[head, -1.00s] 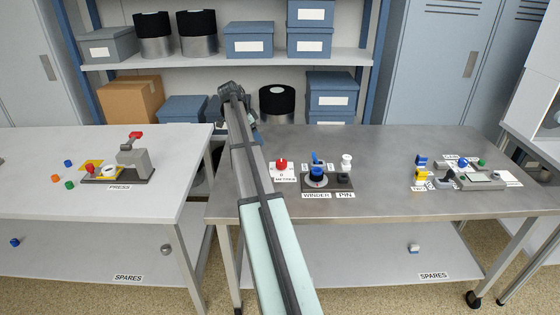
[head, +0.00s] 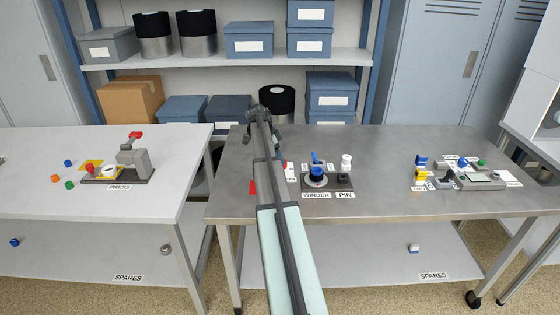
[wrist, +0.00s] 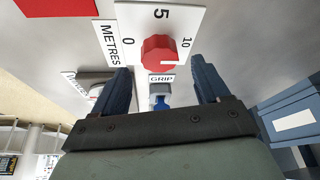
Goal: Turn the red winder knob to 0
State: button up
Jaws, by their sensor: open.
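The red winder knob (wrist: 158,53) stands on a white dial plate (wrist: 185,22) marked 0, 5, 10 and METRES. Which mark the knob points to cannot be told. My gripper (wrist: 160,64) is open, with one dark blue finger to each side of the knob in the wrist view and nothing held. The fingers look apart from the knob. In the head view my arm covers most of the knob, and only an edge of the dial plate (head: 291,173) shows to its right.
The winder (head: 316,180), with a blue-topped reel, and a white-topped post (head: 346,161) stand right of my arm. A flat red patch (head: 253,187) lies left of it. The middle right of the grey table (head: 385,165) is clear.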

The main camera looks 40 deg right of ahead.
jog(key=shift+x, duration=1.65)
jog(key=c, duration=1)
